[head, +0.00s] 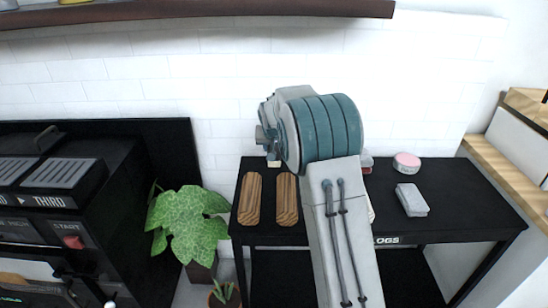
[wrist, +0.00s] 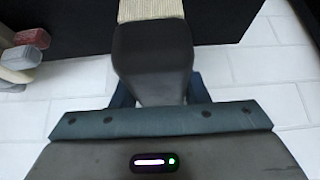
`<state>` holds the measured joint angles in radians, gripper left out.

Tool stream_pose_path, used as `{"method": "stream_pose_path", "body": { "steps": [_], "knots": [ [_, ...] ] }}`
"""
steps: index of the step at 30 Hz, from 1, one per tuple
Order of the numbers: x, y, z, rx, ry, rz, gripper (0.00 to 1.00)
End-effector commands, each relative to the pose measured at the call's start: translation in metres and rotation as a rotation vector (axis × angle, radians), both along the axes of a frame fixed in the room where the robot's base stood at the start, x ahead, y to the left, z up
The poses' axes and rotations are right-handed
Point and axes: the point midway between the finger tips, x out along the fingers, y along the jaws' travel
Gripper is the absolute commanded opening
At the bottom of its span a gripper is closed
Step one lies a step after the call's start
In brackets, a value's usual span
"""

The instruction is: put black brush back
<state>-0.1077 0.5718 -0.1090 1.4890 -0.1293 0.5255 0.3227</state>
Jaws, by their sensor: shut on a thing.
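In the wrist view, my gripper (wrist: 155,90) is shut on the black brush (wrist: 152,60), with a blue finger on each side of its dark, smooth body. The brush's pale beige end (wrist: 150,10) points to the top of the picture, over a black surface; I cannot tell whether it touches. In the head view, my arm hides most of the gripper and the brush. A small pale patch beside the arm's left side may be the brush's end.
Red-and-grey items (wrist: 30,42) show in the wrist view. A leafy plant (head: 187,222) stands left; a white brick wall (head: 430,90) is behind.

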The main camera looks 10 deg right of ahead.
Motion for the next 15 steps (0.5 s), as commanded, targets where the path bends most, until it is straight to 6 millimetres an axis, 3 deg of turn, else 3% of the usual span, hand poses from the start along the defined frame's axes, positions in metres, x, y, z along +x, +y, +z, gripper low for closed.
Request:
{"method": "stream_pose_path", "body": {
  "steps": [10, 15],
  "knots": [
    [0.001, 0.000, -0.039, 0.000, 0.001, 0.000, 0.12],
    [0.001, 0.000, -0.040, 0.000, -0.001, -0.001, 0.12]
  ]
}}
